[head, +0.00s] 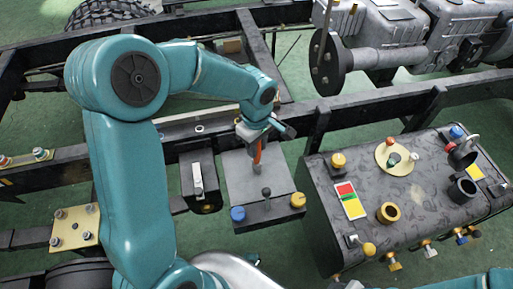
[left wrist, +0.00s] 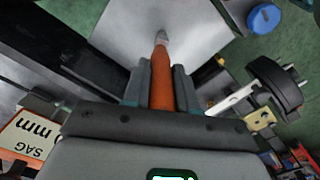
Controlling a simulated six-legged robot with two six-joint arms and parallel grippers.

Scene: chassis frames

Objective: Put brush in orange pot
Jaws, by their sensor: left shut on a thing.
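My left gripper (head: 258,143) is shut on the brush (head: 257,156), which has an orange handle. In the left wrist view the brush handle (left wrist: 161,85) runs between the two fingers (left wrist: 161,88), with its pale grey tip pointing away from my wrist. The brush hangs tip down over a grey plate (head: 235,170); I cannot tell whether the tip touches it. The orange pot (head: 388,213) is a small yellow-orange cup on the dark box to the right, well apart from the brush.
Chassis rails (head: 400,103) cross behind.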

